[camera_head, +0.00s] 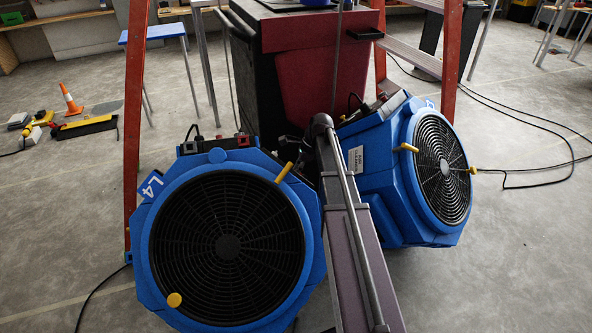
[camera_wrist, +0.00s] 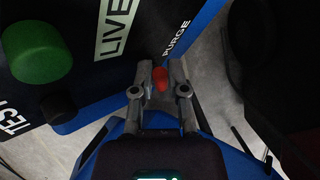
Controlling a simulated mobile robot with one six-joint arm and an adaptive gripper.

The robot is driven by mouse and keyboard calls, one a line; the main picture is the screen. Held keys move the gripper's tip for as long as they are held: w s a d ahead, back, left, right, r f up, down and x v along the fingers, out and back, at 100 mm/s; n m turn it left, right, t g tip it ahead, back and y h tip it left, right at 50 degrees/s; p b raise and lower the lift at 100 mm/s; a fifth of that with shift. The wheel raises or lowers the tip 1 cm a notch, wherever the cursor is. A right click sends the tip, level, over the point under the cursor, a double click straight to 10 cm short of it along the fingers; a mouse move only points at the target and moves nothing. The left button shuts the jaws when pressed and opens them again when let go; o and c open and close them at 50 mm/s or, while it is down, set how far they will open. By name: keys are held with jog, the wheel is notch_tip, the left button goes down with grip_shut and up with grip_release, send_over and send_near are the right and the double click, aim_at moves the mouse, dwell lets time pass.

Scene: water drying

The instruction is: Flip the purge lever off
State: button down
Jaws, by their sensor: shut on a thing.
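In the wrist view, the purge lever (camera_wrist: 161,79) is a small red-tipped part beside the white PURGE label on a dark panel with a blue edge. My gripper (camera_wrist: 160,68) reaches up to it from below, with one metal finger on each side of the red tip, shut on it. The lever's base is mostly hidden between the fingers, so I cannot tell its exact angle.
On the panel are a large green button (camera_wrist: 38,52), a black knob (camera_wrist: 58,107) and a LIVE label (camera_wrist: 115,25). The left fan (camera_head: 225,245) and right fan (camera_head: 440,170) stand close together. Red ladder legs (camera_head: 134,130) and floor cables (camera_head: 530,140) are near.

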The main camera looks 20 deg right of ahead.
jog(key=n+b, duration=0.1)
jog(key=s+n+t+y+b, duration=0.1)
jog(key=s+d+n+t+y+b, duration=0.1)
jog(key=shift+s+f, duration=0.1)
jog(key=shift+f, duration=0.15)
jog(key=n+y+b, duration=0.1)
jog(key=n+t+y+b, duration=0.1)
jog(key=s+d+n+y+b, duration=0.1)
jog(key=b, duration=0.1)
jog(key=shift+s+f+t, duration=0.1)
jog(key=shift+f+t, duration=0.15)
jog(key=shift+t, duration=0.05)
jog(key=shift+s+d+n+y+b, duration=0.15)
jog(key=shift+s+n+y+b, duration=0.1)
jog(key=shift+n+y+b, duration=0.55)
jog(key=shift+r, duration=0.1)
jog(key=c, duration=0.9)
grip_release()
jog(key=shift+r+p, duration=0.2)
jog(key=shift+p, duration=0.1)
